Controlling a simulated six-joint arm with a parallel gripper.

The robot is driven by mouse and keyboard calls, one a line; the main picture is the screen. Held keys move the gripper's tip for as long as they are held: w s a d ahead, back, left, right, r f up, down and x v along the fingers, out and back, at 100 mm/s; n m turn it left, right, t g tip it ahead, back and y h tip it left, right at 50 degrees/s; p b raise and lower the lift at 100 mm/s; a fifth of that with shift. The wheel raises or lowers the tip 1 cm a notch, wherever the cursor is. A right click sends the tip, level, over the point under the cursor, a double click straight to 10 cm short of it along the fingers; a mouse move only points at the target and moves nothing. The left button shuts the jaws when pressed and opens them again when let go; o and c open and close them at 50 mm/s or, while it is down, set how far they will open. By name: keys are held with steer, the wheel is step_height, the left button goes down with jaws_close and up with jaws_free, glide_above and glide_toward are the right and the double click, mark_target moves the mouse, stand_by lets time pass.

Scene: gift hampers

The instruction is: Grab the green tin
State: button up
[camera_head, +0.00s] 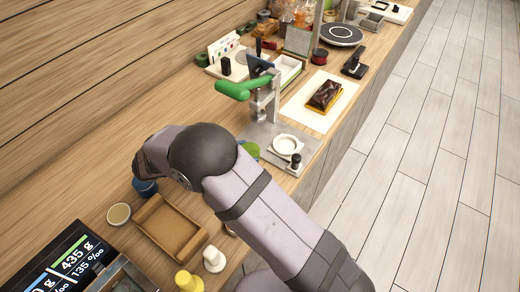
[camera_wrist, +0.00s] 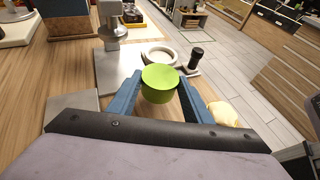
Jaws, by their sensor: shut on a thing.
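The green tin (camera_wrist: 160,83) is a round, lime-green cup shape, held between the two blue fingers of my gripper (camera_wrist: 159,92) in the wrist view. The fingers close on it from both sides. I cannot tell whether the tin touches the counter.
A metal press with a green handle (camera_head: 235,90) stands just beyond, on a grey base with a white ring (camera_head: 286,145). A blue tin (camera_head: 145,187), a cream bowl (camera_head: 119,214) and a brown tray (camera_head: 171,228) stand left. The counter's right edge drops to the floor.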

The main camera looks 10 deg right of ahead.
steer(key=shift+s+a+b, duration=0.2)
steer(key=shift+s+a, duration=0.1)
steer(key=shift+a, duration=0.6)
steer(key=shift+s+a+b, duration=0.2)
steer(key=shift+s+a, duration=0.15)
steer(key=shift+a, duration=0.5)
steer(key=shift+s+a+b, duration=0.2)
steer(key=shift+s+a, duration=0.1)
steer(key=shift+a, duration=0.6)
